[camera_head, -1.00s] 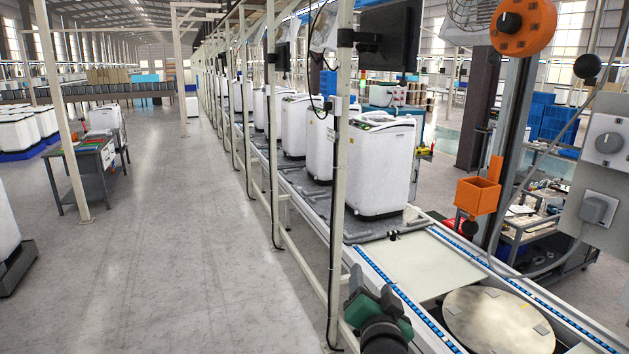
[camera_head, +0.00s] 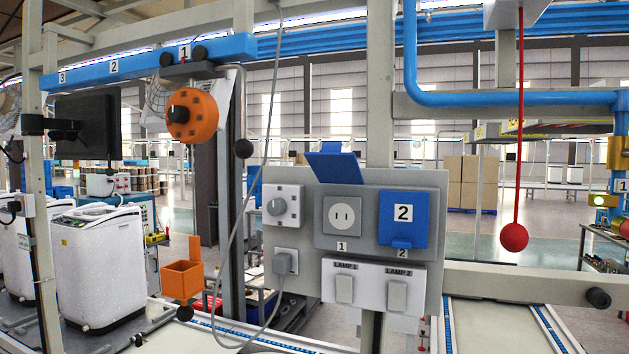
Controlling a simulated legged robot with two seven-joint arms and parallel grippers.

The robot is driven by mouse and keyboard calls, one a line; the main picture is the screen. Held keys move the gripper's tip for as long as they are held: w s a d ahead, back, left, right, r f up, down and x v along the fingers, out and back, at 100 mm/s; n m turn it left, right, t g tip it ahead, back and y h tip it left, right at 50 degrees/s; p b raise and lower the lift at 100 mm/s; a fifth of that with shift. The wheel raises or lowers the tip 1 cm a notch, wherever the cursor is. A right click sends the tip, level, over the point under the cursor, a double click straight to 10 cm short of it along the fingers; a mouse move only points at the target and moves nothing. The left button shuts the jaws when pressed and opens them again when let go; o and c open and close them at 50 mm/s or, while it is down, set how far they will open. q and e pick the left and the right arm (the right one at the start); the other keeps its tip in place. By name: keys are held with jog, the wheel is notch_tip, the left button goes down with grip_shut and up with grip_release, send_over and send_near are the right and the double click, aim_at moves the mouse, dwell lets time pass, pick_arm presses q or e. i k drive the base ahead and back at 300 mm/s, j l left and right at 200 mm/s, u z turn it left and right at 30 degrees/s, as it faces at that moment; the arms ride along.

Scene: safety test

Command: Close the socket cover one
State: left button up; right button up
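A grey panel (camera_head: 432,265) faces me in the middle of the head view. Neither of my grippers shows in this view.
Lamp switches (camera_head: 345,289) are below. A red ball (camera_head: 514,237) hangs at right. An orange box (camera_head: 182,280) stands at left.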

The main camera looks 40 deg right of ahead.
aim_at(333, 166)
jog(key=i+l+z, duration=0.1)
jog(key=z, duration=0.3)
jog(key=i+l+z, duration=0.1)
jog(key=z, duration=0.3)
jog(key=i+z, duration=0.2)
jog(key=z, duration=0.25)
jog(key=i+z, duration=0.1)
jog(key=z, duration=0.3)
